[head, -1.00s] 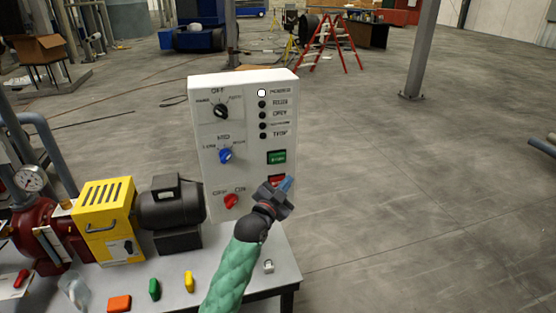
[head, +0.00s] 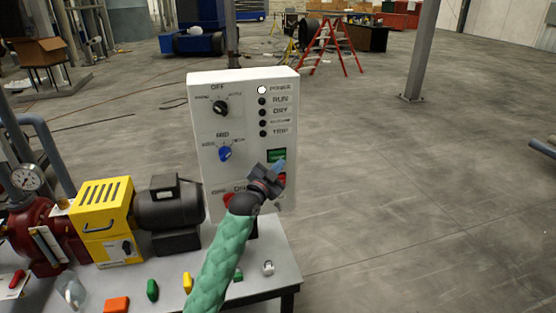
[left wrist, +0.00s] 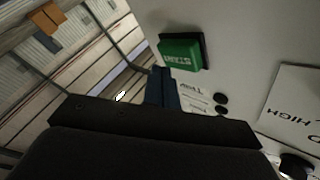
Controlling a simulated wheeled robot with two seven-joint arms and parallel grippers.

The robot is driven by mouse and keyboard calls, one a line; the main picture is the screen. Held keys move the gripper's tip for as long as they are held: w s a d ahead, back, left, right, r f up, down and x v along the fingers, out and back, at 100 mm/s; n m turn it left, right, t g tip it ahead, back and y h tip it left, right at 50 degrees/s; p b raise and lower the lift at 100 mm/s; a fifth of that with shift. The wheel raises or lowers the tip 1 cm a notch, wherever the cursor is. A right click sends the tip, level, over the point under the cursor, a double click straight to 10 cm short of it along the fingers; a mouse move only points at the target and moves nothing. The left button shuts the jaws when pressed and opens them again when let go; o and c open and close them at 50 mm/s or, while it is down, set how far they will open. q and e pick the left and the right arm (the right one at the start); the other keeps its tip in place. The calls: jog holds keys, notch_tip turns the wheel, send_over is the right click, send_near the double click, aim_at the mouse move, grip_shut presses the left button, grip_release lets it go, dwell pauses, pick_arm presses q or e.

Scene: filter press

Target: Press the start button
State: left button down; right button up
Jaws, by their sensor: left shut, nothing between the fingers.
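The green start button (head: 276,155) is on the right side of the white control panel (head: 235,90). In the left wrist view the start button (left wrist: 182,53) shows clearly, with a dark frame at its edge. My left gripper (head: 279,168) is shut and empty, its blue fingertips just below the start button in the head view. In the left wrist view the shut fingers (left wrist: 160,88) are close to the button; I cannot tell whether they touch it. A red button (head: 282,178) below is partly hidden by the gripper. My right gripper is not in view.
The panel has a black knob (head: 220,107), a blue knob (head: 225,153), a partly hidden red knob (head: 228,199) and a lit white lamp (head: 262,90). A yellow box (head: 103,219) and dark motor (head: 171,204) stand left. Small coloured parts lie on the table (head: 262,290).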

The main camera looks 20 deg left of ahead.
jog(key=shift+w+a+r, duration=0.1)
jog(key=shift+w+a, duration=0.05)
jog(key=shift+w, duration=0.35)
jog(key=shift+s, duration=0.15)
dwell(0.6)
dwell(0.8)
pick_arm(q)
jog(key=shift+w+a, duration=0.15)
jog(key=shift+w, duration=0.05)
jog(key=shift+w+a, duration=0.1)
jog(key=shift+w, duration=0.1)
dwell(0.5)
